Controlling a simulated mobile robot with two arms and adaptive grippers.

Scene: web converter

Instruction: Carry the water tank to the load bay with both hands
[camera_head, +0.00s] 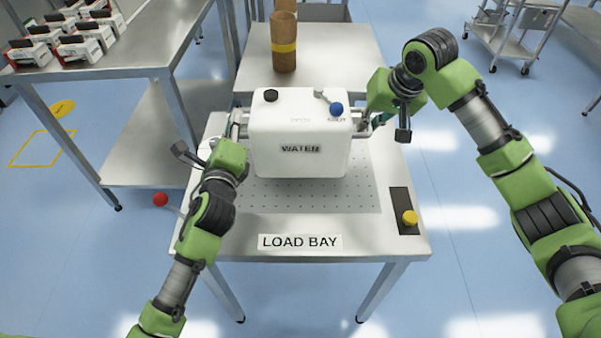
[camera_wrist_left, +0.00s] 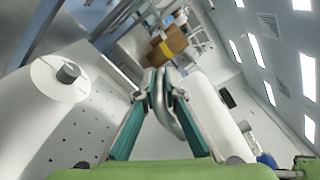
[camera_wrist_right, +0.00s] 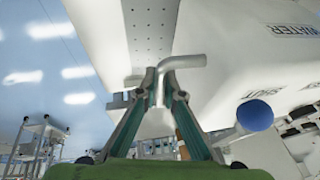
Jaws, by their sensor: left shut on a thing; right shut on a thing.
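The white water tank (camera_head: 300,135), labelled WATER, is over the perforated area of the load bay table (camera_head: 300,222). It is upright, with a black cap and a blue-knobbed lever on top. Whether its bottom touches the surface I cannot tell. My left gripper (camera_head: 236,135) is at the tank's left side, shut on its left handle (camera_wrist_left: 168,110). My right gripper (camera_head: 375,122) is at the right side, shut on its right handle (camera_wrist_right: 185,62). In the left wrist view, the tank (camera_wrist_left: 200,105) is right of the fingers. In the right wrist view, the tank (camera_wrist_right: 240,60) fills the upper right.
A yellow knob (camera_head: 410,217) is on a dark plate at the table's right. A red ball (camera_head: 160,199) shows at the left edge. Behind is a steel table with a brown cylinder (camera_head: 284,50). A left table (camera_head: 130,50) holds several white-and-red units. A cart (camera_head: 510,30) stands back right.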

